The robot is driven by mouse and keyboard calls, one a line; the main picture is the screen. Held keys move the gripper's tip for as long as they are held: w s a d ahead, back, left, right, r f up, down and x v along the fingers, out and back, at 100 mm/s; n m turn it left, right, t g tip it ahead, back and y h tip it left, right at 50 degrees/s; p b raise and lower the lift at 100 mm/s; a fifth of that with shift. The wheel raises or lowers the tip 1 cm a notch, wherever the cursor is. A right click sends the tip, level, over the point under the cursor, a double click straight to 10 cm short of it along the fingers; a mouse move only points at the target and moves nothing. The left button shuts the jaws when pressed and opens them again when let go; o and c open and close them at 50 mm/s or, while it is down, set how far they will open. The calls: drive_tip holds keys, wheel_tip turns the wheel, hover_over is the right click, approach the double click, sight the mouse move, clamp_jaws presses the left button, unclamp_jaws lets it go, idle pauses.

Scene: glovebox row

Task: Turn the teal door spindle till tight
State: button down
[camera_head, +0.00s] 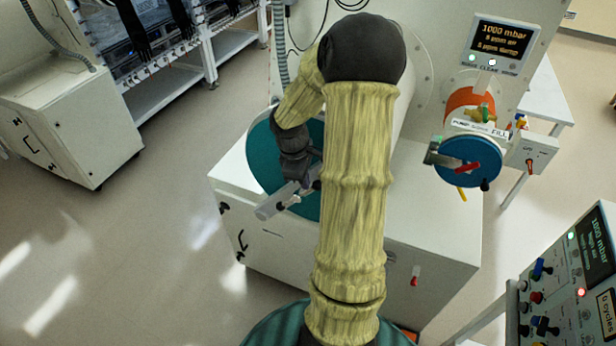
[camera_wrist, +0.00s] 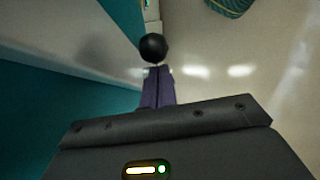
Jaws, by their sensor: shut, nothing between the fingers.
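The large teal door (camera_head: 262,160) is a round disc on the front of the big white chamber. It also shows as a teal surface along the left of the wrist view (camera_wrist: 45,110). A pale grey bar (camera_head: 272,207) stands out in front of the door, apparently part of its spindle; my arm hides much of the door and spindle. My gripper (camera_head: 308,186) is in front of the door beside this bar. In the wrist view my gripper (camera_wrist: 157,72) is shut and empty, with a black ball knob (camera_wrist: 153,47) just past its fingertips. I cannot tell whether they touch.
A smaller blue door (camera_head: 468,162) with a red handle is at the right, below a pressure display (camera_head: 502,46). A control panel (camera_head: 570,290) stands at lower right. A white cabinet (camera_head: 60,120) is at the left. The floor between is clear.

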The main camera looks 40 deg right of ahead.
drive_tip(key=shift+s+d+f, duration=0.15)
drive_tip(key=shift+s, duration=0.2)
drive_tip(key=shift+w, duration=0.1)
drive_tip(key=w+a+r, duration=0.1)
drive_tip(key=a+r, duration=0.2)
drive_tip(key=r, duration=0.9)
drive_tip(key=shift+a+r, duration=0.2)
drive_tip(key=shift+r, duration=0.1)
drive_tip(key=shift+w, duration=0.15)
